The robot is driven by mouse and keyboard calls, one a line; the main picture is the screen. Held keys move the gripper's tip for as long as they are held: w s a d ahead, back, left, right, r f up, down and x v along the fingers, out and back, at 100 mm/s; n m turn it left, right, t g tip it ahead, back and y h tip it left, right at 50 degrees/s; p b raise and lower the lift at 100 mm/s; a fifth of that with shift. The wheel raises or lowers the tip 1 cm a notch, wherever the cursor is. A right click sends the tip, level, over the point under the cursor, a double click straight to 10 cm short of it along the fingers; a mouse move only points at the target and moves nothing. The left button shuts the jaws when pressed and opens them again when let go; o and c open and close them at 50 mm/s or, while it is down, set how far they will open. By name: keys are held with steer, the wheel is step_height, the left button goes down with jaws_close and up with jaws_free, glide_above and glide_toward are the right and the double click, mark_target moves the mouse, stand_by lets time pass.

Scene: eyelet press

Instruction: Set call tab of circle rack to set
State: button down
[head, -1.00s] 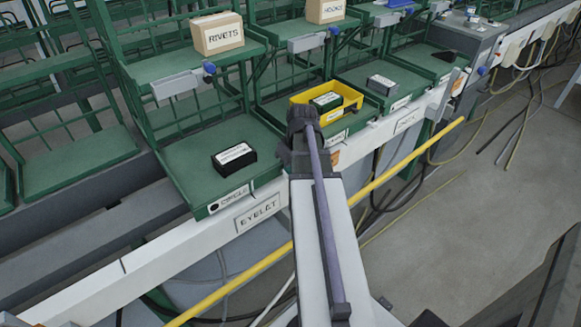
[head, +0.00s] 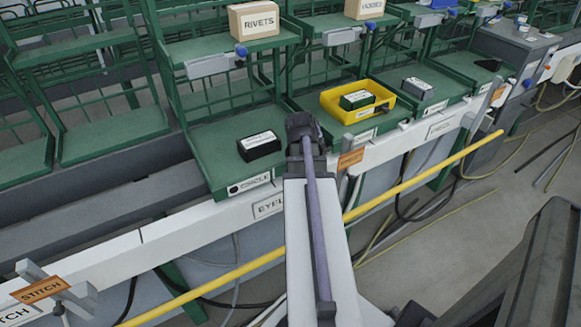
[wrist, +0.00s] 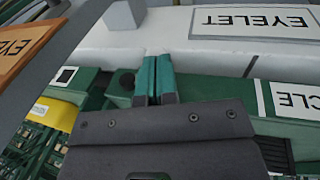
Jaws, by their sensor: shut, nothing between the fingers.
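The circle rack (head: 220,140) is a green two-shelf rack with a CIRCLE label (head: 249,184) on its lower front edge. On its upper shelf edge is a grey strip (head: 211,66) with a blue knob (head: 241,50) at the strip's right end, which looks like the call tab. My gripper (wrist: 154,72) shows in the wrist view with its teal fingertips together and nothing between them. In the head view my arm hides the fingers. The call tab is not in the wrist view.
A RIVETS box (head: 254,20) stands on the upper shelf, and a black box (head: 259,145) on the lower one. A yellow bin (head: 338,107) is on the neighbouring rack. An orange sign (head: 350,160) stands right of my arm. A yellow rail (head: 400,189) runs along the front.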

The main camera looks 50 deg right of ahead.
step_height(320, 180, down, 2)
steer(key=shift+b, duration=0.75)
steer(key=shift+r+p, duration=0.8)
steer(key=w+a+r+p, duration=0.1)
steer(key=a+r+p, duration=0.8)
steer(key=r+p, duration=0.1)
steer(key=shift+w+r, duration=0.25)
steer(key=shift+w, duration=0.15)
